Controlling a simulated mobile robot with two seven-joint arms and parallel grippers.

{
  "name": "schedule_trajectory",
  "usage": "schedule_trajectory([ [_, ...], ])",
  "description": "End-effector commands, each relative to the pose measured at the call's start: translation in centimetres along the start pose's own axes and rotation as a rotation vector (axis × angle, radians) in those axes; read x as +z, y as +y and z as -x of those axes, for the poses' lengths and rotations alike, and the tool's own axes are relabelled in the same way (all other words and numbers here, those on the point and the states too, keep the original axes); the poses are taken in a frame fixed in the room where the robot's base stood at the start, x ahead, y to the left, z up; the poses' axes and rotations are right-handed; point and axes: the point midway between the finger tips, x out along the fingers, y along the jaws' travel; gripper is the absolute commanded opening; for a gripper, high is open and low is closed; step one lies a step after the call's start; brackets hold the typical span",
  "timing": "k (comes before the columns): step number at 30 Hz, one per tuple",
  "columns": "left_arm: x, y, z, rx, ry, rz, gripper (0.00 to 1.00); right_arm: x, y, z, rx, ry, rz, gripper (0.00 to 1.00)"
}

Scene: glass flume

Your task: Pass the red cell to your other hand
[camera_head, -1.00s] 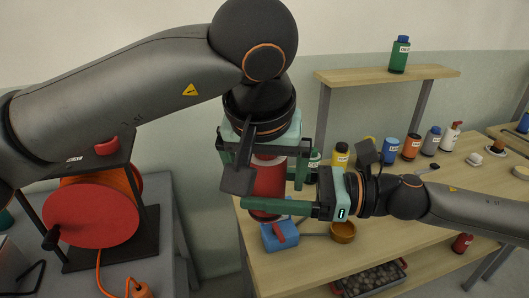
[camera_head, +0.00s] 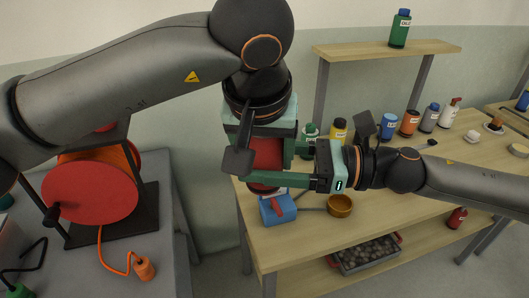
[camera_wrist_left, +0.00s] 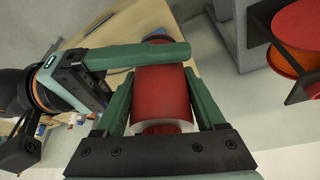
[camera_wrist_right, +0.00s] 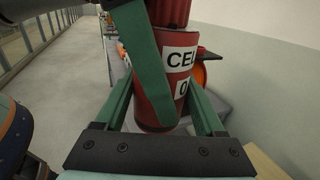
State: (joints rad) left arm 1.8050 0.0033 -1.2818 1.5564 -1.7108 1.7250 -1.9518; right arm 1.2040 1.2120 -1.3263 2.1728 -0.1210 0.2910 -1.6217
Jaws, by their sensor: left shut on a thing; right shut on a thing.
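The red cell (camera_head: 266,154) is a red cylinder with a white label, held in the air in front of the table. My left gripper (camera_head: 264,158) comes from above and is shut on its upper part. My right gripper (camera_head: 258,179) comes from the right and is shut on its lower part. In the left wrist view the red cell (camera_wrist_left: 162,95) sits between both green fingers, with a right finger crossing beyond it. In the right wrist view the cell (camera_wrist_right: 158,85) shows part of its lettered label, partly covered by a green finger.
A wooden table (camera_head: 390,205) behind carries a blue box-shaped thing (camera_head: 277,209), an orange-brown bowl (camera_head: 340,205) and several bottles. A shelf (camera_head: 385,48) holds a green bottle (camera_head: 400,28). A red cable reel (camera_head: 92,188) stands at left on a grey bench.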

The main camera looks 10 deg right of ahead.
Motion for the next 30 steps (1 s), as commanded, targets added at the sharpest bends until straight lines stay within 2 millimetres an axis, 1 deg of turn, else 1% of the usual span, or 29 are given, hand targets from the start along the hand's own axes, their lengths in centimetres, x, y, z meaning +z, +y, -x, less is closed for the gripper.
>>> schedule_trajectory([
  [1,0.0,0.2,0.1,0.005,0.001,-0.003,0.43,0.0,0.0,0.0,0.001,-0.001,0.001,0.07],
  [2,0.0,0.2,0.1,0.005,0.001,-0.003,0.39,0.0,0.0,0.0,0.001,-0.001,0.001,0.07],
  [10,0.1,0.3,0.1,0.008,0.001,-0.004,0.09,0.0,0.1,-0.1,0.002,-0.001,0.001,0.07],
  [11,0.0,0.3,0.1,0.008,0.002,-0.004,0.07,0.0,0.1,-0.1,0.002,-0.001,0.001,0.72],
  [18,0.0,0.2,0.1,0.006,0.001,-0.003,0.07,0.0,0.1,-0.1,0.001,-0.001,0.0,0.99],
  [26,0.0,0.1,0.1,0.004,0.001,-0.001,0.07,0.0,0.0,0.1,0.0,0.0,0.0,1.0],
  [30,0.0,0.1,0.1,0.004,0.001,-0.001,0.07,-0.1,-0.1,1.0,-0.004,0.0,-0.004,1.0],
])
